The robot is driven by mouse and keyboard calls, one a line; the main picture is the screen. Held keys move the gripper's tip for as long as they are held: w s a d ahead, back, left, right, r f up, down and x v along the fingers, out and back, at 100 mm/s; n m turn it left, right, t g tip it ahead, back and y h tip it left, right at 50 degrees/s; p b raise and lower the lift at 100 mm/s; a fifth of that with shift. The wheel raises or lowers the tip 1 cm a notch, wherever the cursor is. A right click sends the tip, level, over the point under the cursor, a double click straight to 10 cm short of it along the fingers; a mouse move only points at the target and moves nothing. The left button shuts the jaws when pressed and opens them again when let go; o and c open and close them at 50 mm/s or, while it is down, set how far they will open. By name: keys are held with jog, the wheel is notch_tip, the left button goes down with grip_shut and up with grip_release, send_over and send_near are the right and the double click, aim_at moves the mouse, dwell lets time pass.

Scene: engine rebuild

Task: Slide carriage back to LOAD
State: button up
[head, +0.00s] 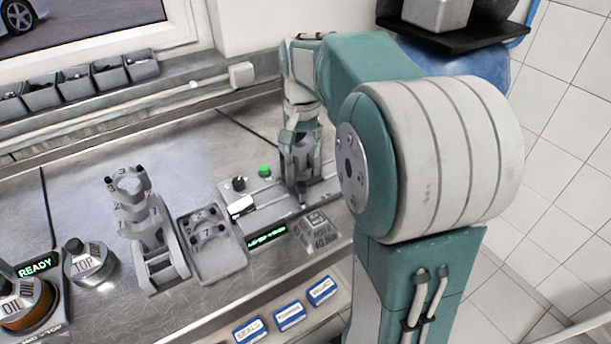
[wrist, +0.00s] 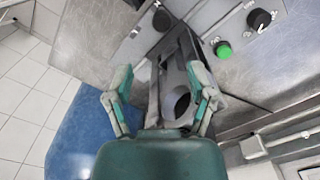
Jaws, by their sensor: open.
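My gripper (head: 301,165) points down over the right part of the slide unit (head: 262,215) in the head view. In the wrist view my gripper (wrist: 160,78) is open, with one finger on each side of a grey carriage (wrist: 172,62) that has a round bore. I cannot tell whether the fingers touch it. A black knob (wrist: 162,20) stands at the carriage's far end. In the head view my gripper and arm hide most of the carriage. The slide's rail runs left from there, past a white block (head: 241,206). I cannot read a LOAD mark.
A green button (head: 264,171) and a black dial (head: 239,184) sit behind the rail. A lit display (head: 268,236) and a grey block (head: 320,232) are in front. A tray (head: 213,262) and a stand holding grey parts (head: 160,268) are to the left.

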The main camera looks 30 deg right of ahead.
aim_at(301, 183)
jog(key=f, duration=0.4)
jog(key=a+f, duration=0.1)
jog(key=f, duration=0.1)
jog(key=shift+s+f, duration=0.1)
jog(key=shift+f, duration=0.2)
jog(key=f, duration=0.4)
jog(key=shift+d, duration=0.4)
jog(key=shift+a, duration=0.15)
